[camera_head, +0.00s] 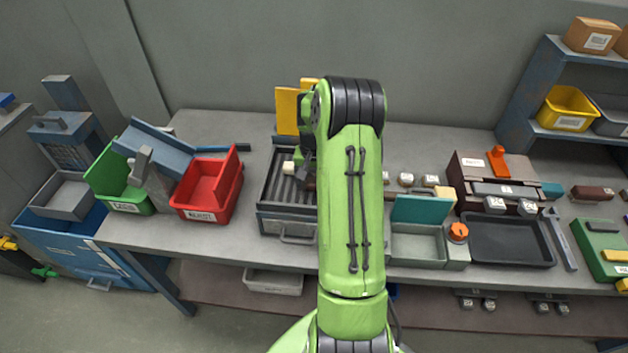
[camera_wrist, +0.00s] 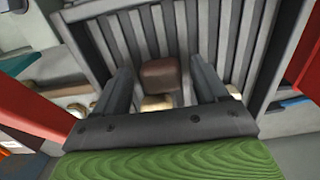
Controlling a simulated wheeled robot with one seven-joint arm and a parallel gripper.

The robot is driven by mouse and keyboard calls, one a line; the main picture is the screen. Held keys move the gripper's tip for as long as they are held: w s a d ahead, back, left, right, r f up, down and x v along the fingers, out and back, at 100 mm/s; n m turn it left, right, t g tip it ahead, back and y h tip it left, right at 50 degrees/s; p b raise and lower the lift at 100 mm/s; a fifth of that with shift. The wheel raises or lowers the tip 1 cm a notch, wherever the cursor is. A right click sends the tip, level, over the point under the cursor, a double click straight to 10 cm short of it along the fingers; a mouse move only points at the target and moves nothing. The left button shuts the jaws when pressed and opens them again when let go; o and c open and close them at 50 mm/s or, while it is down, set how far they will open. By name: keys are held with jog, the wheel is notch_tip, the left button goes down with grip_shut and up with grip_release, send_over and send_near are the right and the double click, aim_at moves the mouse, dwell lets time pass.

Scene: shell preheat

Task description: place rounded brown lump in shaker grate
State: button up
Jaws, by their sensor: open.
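The rounded brown lump (camera_wrist: 160,74) shows in the wrist view against the slats of the shaker grate (camera_wrist: 225,40), between the two spread fingers of my gripper (camera_wrist: 163,80). My gripper is open, with visible gaps between the lump and the fingers. The lump appears to lie on the slats; its underside is hidden. A pale lump (camera_wrist: 156,103) shows nearer the palm, partly hidden. In the head view the shaker grate (camera_head: 276,200) stands left of my arm, which hides its right part. My gripper (camera_head: 306,172) is over it, mostly hidden by my arm.
A red bin (camera_head: 207,190) and a green bin (camera_head: 110,180) with a blue chute (camera_head: 155,148) stand left. Yellow panels (camera_head: 288,110) rise behind the grate. Right are a teal-lidded box (camera_head: 418,240) and a black tray (camera_head: 505,240). Several small blocks line the bench behind.

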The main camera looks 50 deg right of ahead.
aim_at(314, 183)
jog(key=a+r+n+p, duration=0.1)
jog(key=a+r, duration=0.2)
jog(key=r, duration=0.6)
jog(key=a+r+n, duration=0.1)
jog(key=a+r, duration=0.2)
jog(key=r, duration=0.5)
jog(key=s+a+r+n+t+h, duration=0.1)
jog(key=s+a+r+n+t, duration=0.15)
jog(key=a+r, duration=0.5)
jog(key=s+a+f+n+t+y, duration=0.1)
jog(key=s+a+n+t, duration=0.2)
jog(key=s+a, duration=1.2)
jog(key=n, duration=0.3)
jog(key=shift+s+f, duration=0.2)
jog(key=shift+s, duration=0.05)
jog(key=shift+d, duration=0.1)
